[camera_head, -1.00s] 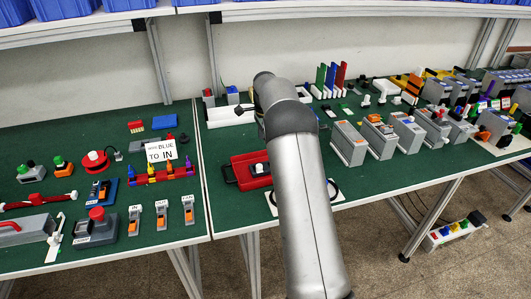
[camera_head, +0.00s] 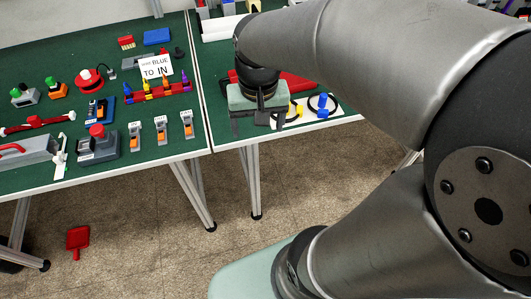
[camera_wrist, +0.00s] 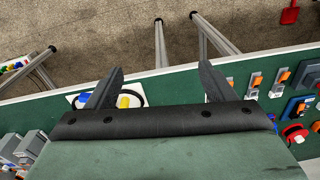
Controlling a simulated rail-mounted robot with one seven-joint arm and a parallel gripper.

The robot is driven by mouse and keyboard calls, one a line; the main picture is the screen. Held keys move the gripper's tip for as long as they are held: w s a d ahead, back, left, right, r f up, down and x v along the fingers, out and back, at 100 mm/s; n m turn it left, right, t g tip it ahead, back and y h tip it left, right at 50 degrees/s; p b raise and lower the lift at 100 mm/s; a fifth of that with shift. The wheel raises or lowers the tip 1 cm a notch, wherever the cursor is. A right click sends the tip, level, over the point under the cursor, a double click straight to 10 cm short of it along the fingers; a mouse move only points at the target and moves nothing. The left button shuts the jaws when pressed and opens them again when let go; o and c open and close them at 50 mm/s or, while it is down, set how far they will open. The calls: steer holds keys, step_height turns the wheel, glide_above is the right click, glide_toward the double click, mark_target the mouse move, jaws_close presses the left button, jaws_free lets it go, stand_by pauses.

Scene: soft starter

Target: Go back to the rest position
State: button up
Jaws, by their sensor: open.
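My gripper (camera_head: 260,120) is in the middle of the head view, above the front edge of the right-hand green table (camera_head: 222,128). Its two dark fingers (camera_wrist: 160,82) stand wide apart in the wrist view, with nothing between them but table edge and floor. My arm spans the right side of the head view and hides much of the right-hand table.
A white board with blue and yellow parts (camera_head: 323,103) lies right of my gripper. The left table holds a "BLUE TO IN" sign (camera_head: 157,67), a red rack of coloured pieces (camera_head: 158,91) and several switches (camera_head: 161,128). A red dustpan-like object (camera_head: 77,239) lies on the floor.

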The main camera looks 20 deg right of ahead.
steer(key=s+a+f+n, duration=0.1)
steer(key=s+f+n, duration=0.1)
steer(key=s, duration=0.5)
steer(key=shift+s+f+n, duration=0.25)
steer(key=shift+f+n, duration=0.15)
steer(key=shift+f, duration=0.15)
stand_by(0.3)
